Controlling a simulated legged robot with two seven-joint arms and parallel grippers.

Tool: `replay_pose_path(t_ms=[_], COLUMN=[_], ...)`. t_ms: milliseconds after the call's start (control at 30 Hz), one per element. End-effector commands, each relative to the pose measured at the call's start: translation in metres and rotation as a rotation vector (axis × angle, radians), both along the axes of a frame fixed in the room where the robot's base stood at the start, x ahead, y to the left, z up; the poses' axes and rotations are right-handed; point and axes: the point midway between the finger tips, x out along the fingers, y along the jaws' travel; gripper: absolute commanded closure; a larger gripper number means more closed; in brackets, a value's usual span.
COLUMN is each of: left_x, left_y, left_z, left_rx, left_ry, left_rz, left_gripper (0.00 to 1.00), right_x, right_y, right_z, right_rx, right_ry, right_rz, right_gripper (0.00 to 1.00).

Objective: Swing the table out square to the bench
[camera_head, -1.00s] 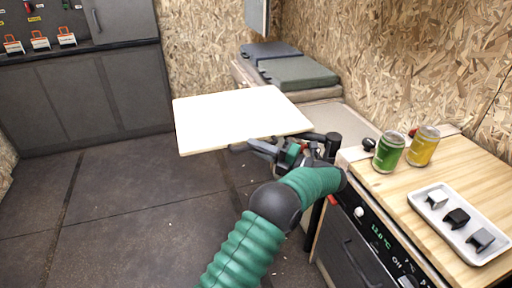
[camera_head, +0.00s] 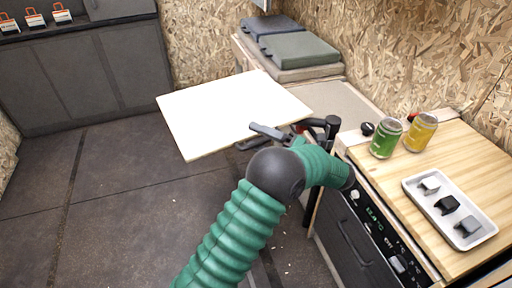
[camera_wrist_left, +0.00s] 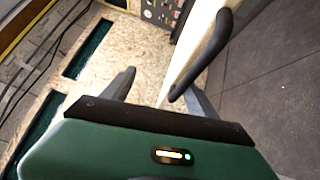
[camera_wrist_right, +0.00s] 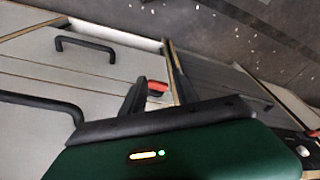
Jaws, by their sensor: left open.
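The table (camera_head: 225,112) is a pale, flat board at an angle to the bench (camera_head: 359,245), on the bench's left side. A black post and bar (camera_head: 332,126) stand at its right corner. My left gripper (camera_head: 262,138) is at the table's near edge, partly hidden behind my arm. In the left wrist view its fingers (camera_wrist_left: 155,92) are apart, with the board edge (camera_wrist_left: 190,48) and a black curved bar (camera_wrist_left: 208,55) close to them. In the right wrist view my right gripper (camera_wrist_right: 158,92) has a red-tipped part (camera_wrist_right: 157,86) between its fingers; contact is unclear.
A green can (camera_head: 386,138), a yellow can (camera_head: 421,132) and a white tray (camera_head: 484,238) with small dark and grey pieces stand on the wooden bench top. The floor (camera_head: 110,205) at left is clear.

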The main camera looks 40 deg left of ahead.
Motion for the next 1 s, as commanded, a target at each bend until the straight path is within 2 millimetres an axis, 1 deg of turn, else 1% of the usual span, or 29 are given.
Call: replay_pose_path(t_ms=[33, 100, 200, 300, 367, 500, 667, 700, 800, 900, 1000], left_x=[-0.015, -0.031, -0.05, -0.063, -0.068, -0.072, -0.072, -0.072, -0.072, -0.07, -0.065], left_y=[-0.007, -0.018, -0.032, -0.041, -0.045, -0.047, -0.046, -0.046, -0.046, -0.048, -0.055], left_z=[0.017, 0.019, 0.02, 0.019, 0.019, 0.018, 0.016, 0.016, 0.016, 0.016, 0.014], left_rx=[0.022, 0.023, 0.022, 0.02, 0.02, 0.02, 0.008, 0.009, 0.009, 0.009, 0.008], left_ry=[-0.004, -0.005, -0.006, -0.004, -0.006, -0.006, -0.01, -0.011, -0.011, -0.012, -0.012], left_rz=[0.016, 0.018, 0.019, 0.023, 0.024, 0.027, 0.02, 0.021, 0.02, 0.018, 0.015], left_gripper=[0.62, 0.55, 0.48, 0.41, 0.39, 0.36, 0.38, 0.41, 0.4, 0.4, 0.41], right_x=[0.0, 0.0, 0.0, 0.0, 0.0, 0.0, 0.0, 0.0, 0.0, 0.0, 0.0], right_y=[0.0, 0.0, 0.0, 0.0, 0.0, 0.0, 0.0, 0.0, 0.0, 0.0, 0.0], right_z=[0.011, 0.017, 0.023, 0.026, 0.027, 0.027, 0.027, 0.027, 0.027, 0.026, 0.026], right_rx=[0.0, 0.0, 0.0, 0.0, 0.0, 0.0, 0.0, 0.0, 0.0, 0.0, 0.0], right_ry=[0.0, 0.0, 0.0, 0.0, 0.0, 0.0, 0.0, 0.0, 0.0, 0.0, 0.0], right_rz=[0.0, 0.0, 0.0, 0.0, 0.0, 0.0, 0.0, 0.0, 0.0, 0.0, 0.0], right_gripper=[0.64, 0.64, 0.64, 0.64, 0.64, 0.64, 0.64, 0.64, 0.64, 0.64, 0.64])
